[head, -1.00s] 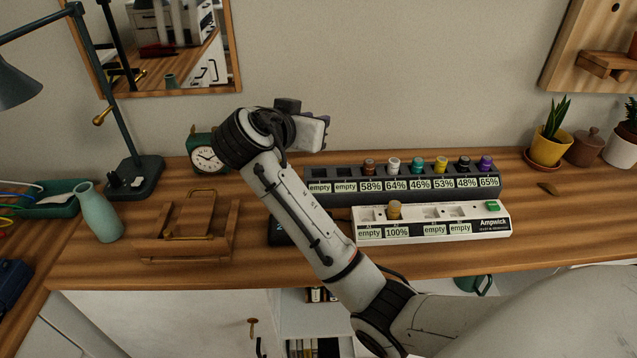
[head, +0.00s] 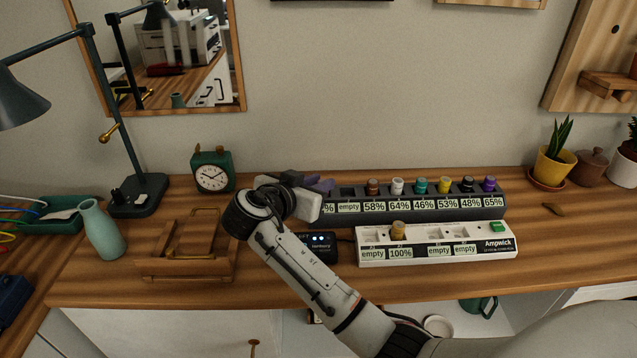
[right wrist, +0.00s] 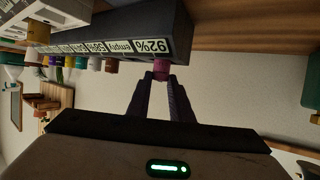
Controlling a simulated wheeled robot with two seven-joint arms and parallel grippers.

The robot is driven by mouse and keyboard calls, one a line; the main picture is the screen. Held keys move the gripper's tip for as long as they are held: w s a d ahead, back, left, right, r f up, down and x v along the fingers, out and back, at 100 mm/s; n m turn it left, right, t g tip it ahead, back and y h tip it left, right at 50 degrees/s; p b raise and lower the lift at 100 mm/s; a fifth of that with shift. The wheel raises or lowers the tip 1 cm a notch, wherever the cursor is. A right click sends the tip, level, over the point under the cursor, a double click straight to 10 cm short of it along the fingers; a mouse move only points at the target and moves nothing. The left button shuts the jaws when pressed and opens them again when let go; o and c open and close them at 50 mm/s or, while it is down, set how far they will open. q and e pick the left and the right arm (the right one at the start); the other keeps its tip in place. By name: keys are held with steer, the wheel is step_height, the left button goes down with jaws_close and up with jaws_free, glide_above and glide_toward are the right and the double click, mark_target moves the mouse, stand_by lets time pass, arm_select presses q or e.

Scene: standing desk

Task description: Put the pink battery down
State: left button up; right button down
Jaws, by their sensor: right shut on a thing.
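The pink battery (right wrist: 161,69) shows in the right wrist view, between the fingertips of my right gripper (right wrist: 161,82), which is shut on it. The battery is at the end slot of the dark charging rack (head: 430,207), and the label there reads 92%. In the head view my right gripper (head: 322,187) is at the rack's left end. It hides the battery and most of that slot's label. How deep the battery sits cannot be told. My left gripper is out of view.
The neighbouring rack slot reads empty, then several coloured batteries follow to the right. A white charger (head: 440,246) with one gold battery (head: 398,230) stands in front. A wooden holder (head: 185,262), green clock (head: 212,172) and vase (head: 100,230) are left.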

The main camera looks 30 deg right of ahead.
steer(key=shift+f, duration=0.2)
steer(key=c, duration=1.6)
jaws_free()
steer(key=shift+r, duration=0.4)
steer(key=v, duration=1.2)
steer(key=shift+b, duration=0.35)
